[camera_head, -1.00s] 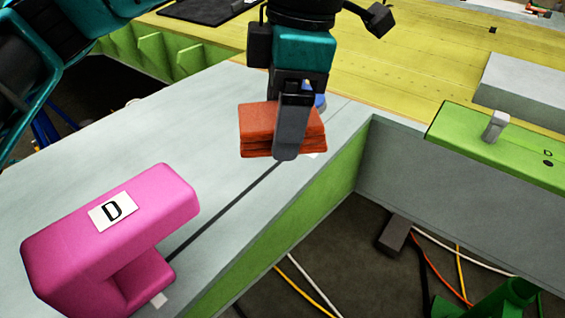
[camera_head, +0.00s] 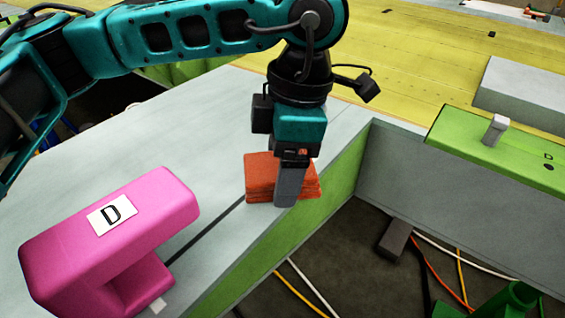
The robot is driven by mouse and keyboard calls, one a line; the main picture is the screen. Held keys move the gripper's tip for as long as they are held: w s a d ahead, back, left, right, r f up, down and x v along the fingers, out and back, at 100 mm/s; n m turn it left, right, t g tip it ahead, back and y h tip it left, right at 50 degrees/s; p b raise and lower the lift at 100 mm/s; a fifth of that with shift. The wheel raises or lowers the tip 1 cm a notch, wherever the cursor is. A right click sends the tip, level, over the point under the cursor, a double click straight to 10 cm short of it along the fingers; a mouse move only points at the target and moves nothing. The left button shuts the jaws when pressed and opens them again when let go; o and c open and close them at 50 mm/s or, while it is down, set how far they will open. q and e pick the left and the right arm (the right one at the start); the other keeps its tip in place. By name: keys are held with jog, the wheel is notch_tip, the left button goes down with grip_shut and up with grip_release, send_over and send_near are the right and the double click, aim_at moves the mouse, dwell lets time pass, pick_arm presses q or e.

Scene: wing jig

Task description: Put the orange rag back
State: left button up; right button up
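The orange rag (camera_head: 262,176) is a folded, layered stack near the right edge of the light grey bench top (camera_head: 185,130). My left gripper (camera_head: 289,182) points down over it, with one finger across the rag's front side. The other finger is hidden behind. The gripper looks shut on the rag. The rag is at or just above the bench top; I cannot tell whether it touches. My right gripper is not in view.
A pink block marked D (camera_head: 150,225) stands at the front left of the bench. A green block with a grey peg (camera_head: 480,145) is at the right. Past the bench's green side (camera_head: 270,255) is an open gap with cables on the floor. The yellow panel (camera_head: 420,60) lies behind.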

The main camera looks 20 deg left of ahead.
pick_arm(q)
jog(key=o, duration=0.4)
jog(key=shift+o, duration=0.2)
notch_tip(320, 180, up, 12)
jog(key=d, duration=0.1)
jog(key=shift+w+d+p, duration=0.3)
jog(key=shift+w+d, duration=0.05)
jog(key=shift+w, duration=0.05)
